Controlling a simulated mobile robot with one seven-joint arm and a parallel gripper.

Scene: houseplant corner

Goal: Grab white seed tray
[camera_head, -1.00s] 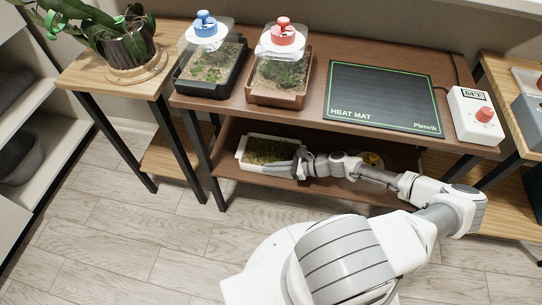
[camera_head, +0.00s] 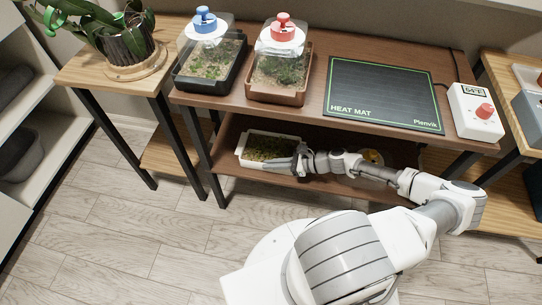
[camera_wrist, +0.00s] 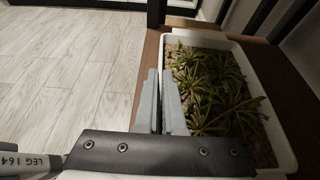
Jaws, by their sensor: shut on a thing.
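The white seed tray (camera_head: 241,148), filled with green seedlings, sits on the lower shelf of the brown table, toward its left end. It also shows in the wrist view (camera_wrist: 279,135), with its near side wall beside my fingers. My gripper (camera_head: 297,160) reaches in from the right and is at the tray's right front part. In the wrist view my gripper (camera_wrist: 162,98) has its two grey fingers close together, shut on the tray's rim. The gripped part of the rim is hidden by the fingers.
Above stand a black tray (camera_head: 188,87) and a brown tray (camera_head: 280,97) under clear domes, a heat mat (camera_head: 382,95) and a white controller (camera_head: 475,114). The upper shelf overhangs the white tray. A table leg (camera_head: 196,150) stands left of it. The floor in front is clear.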

